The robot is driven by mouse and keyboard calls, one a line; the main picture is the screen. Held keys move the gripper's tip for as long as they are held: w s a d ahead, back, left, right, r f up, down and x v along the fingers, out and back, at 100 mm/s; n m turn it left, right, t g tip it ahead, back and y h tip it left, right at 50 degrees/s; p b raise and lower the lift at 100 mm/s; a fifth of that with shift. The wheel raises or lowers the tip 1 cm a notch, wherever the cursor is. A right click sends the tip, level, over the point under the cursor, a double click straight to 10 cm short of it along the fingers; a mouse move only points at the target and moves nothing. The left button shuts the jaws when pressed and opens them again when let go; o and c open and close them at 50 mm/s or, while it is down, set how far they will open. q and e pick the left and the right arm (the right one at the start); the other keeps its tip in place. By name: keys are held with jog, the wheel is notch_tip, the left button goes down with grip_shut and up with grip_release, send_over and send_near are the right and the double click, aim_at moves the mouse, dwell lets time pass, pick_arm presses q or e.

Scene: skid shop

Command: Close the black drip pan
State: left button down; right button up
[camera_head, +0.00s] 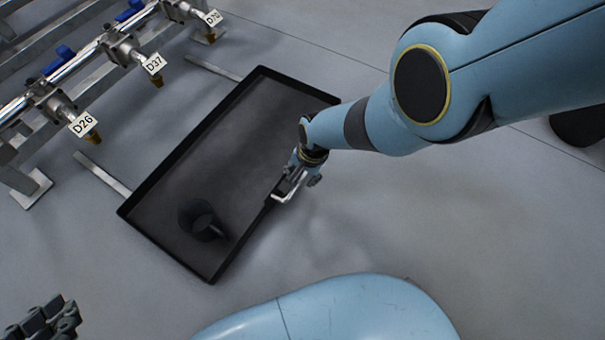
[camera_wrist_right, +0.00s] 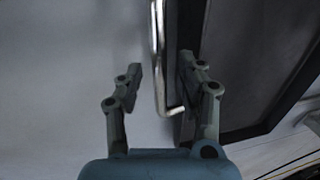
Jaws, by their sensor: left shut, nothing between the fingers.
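The black drip pan (camera_head: 150,190) is a long shallow rectangular tray, pulled out on pale rails from beside the pipe rack. A pale metal handle (camera_head: 288,193) is on its right side; the handle also shows in the right wrist view (camera_wrist_right: 158,60). My right gripper (camera_head: 294,178) is at this handle. In the right wrist view its fingers (camera_wrist_right: 160,85) are apart, with the handle between them and the right finger close to the pan's wall. My left gripper (camera_head: 45,322) is shut and empty at the lower left, away from the pan.
A dark cup-like vessel (camera_head: 200,222) stands in the pan's near end. A metal pipe rack (camera_head: 75,75) with tagged taps, D26, D37 and D70, is at upper left. Two pale rails (camera_head: 103,174) run between rack and pan.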

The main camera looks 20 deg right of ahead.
grip_shut()
dwell(0.4)
pick_arm(q)
jog(key=shift+w, duration=0.1)
